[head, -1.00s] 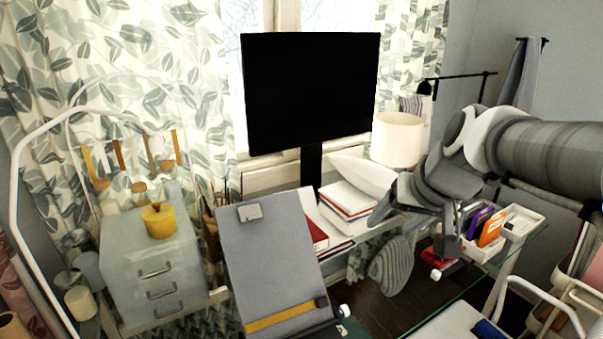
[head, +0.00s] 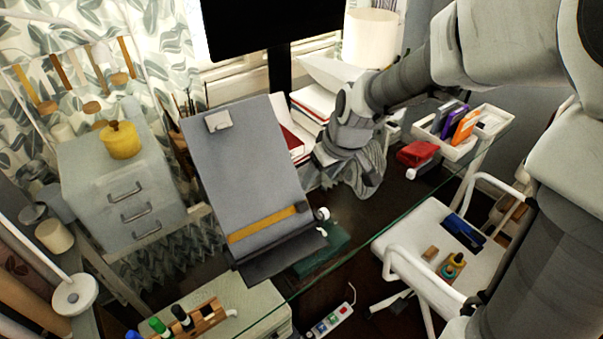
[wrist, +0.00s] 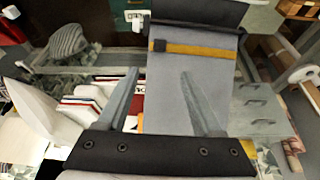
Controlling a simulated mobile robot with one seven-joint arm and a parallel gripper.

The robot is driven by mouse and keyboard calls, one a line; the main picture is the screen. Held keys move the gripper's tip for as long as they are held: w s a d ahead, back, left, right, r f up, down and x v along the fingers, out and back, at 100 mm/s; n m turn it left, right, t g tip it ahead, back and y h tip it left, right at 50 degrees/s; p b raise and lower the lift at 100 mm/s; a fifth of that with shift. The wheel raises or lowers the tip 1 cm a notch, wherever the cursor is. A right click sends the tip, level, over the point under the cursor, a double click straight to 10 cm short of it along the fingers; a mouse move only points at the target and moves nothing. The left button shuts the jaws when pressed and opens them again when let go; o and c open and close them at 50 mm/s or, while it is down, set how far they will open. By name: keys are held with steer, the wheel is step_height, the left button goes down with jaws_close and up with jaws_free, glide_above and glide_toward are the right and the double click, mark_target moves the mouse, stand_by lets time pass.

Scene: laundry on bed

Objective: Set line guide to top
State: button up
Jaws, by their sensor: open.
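The line guide (head: 265,223) is a yellow bar with a dark slider at its right end. It lies across the lower part of a tilted grey copy board (head: 240,160), which has a clip (head: 218,121) at its top. In the wrist view the board appears upside down, with the line guide (wrist: 205,50) near the picture's top and its slider at the left. My gripper (wrist: 159,71) is open and empty, its two fingers spread in front of the board. In the head view my gripper (head: 322,156) is right of the board, its fingertips hard to make out.
A glass desk edge (head: 345,240) runs in front. Papers and books (head: 312,103) lie behind my gripper. A black monitor (head: 265,25) stands behind. A drawer unit (head: 120,190) is at left, a white organiser tray (head: 490,122) at right, and a white cart (head: 420,230) at front right.

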mark_target(303, 205)
steer(key=b+x, duration=0.6)
steer(key=x, duration=1.1)
steer(key=shift+c, duration=0.3)
jaws_close()
stand_by(0.6)
